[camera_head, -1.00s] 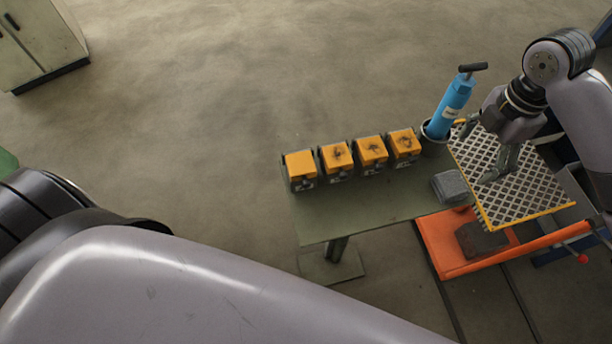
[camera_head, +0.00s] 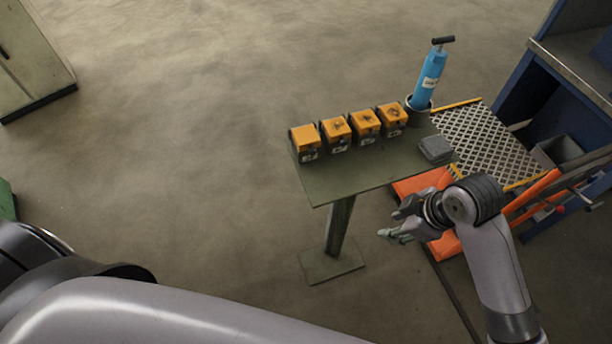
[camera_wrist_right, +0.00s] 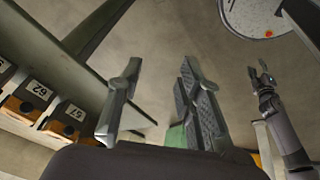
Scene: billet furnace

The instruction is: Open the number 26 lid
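Several small dark boxes with yellow lids (camera_head: 335,128) stand in a row along the far edge of a green table (camera_head: 345,180). All lids look shut. Their number labels are too small to read in the head view. In the right wrist view, boxes at the left carry labels that look like 62 (camera_wrist_right: 38,90) and 57 (camera_wrist_right: 73,112). My right gripper (camera_head: 389,223) is beside the table's near right side, apart from the boxes. Its fingers (camera_wrist_right: 160,72) are spread and empty. My left gripper (camera_wrist_right: 257,68) shows small in the wrist view, fingertips apart; it is outside the head view.
A blue cylinder with a black handle (camera_head: 429,80) stands in a round holder at the table's right end. A grey block (camera_head: 435,149) lies near it. An orange cart (camera_head: 445,243) and a grating (camera_head: 490,140) are at the right. Floor left of the table is clear.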

